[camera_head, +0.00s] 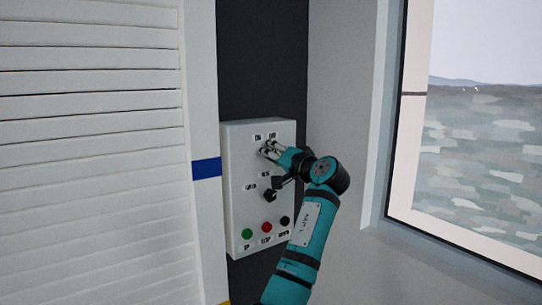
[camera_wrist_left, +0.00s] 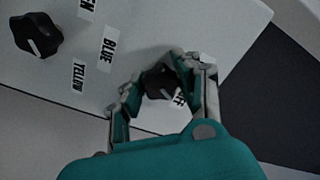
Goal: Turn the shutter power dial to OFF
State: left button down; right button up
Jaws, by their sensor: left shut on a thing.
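The white control box (camera_head: 234,150) is mounted on the dark wall strip. Its upper dial is mostly hidden by my left gripper (camera_head: 266,149) in the head view. In the left wrist view this black dial (camera_wrist_left: 158,80) sits between the fingertips of my left gripper (camera_wrist_left: 160,86), which is shut on it. The dial's pointer is too dark to read clearly. My right gripper is not in view.
A second black dial (camera_wrist_left: 38,35) with colour labels sits on the same box, below the upper one in the head view (camera_head: 270,196). Green (camera_head: 247,234), red (camera_head: 267,227) and black (camera_head: 285,221) buttons line the bottom. A slatted shutter (camera_head: 90,160) is left, a window (camera_head: 475,130) right.

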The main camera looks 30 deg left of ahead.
pick_arm(q)
jog(key=c, duration=0.9)
grip_release()
jog(key=shift+d, duration=0.1)
jog(key=v, duration=1.2)
jog(key=shift+f, duration=0.1)
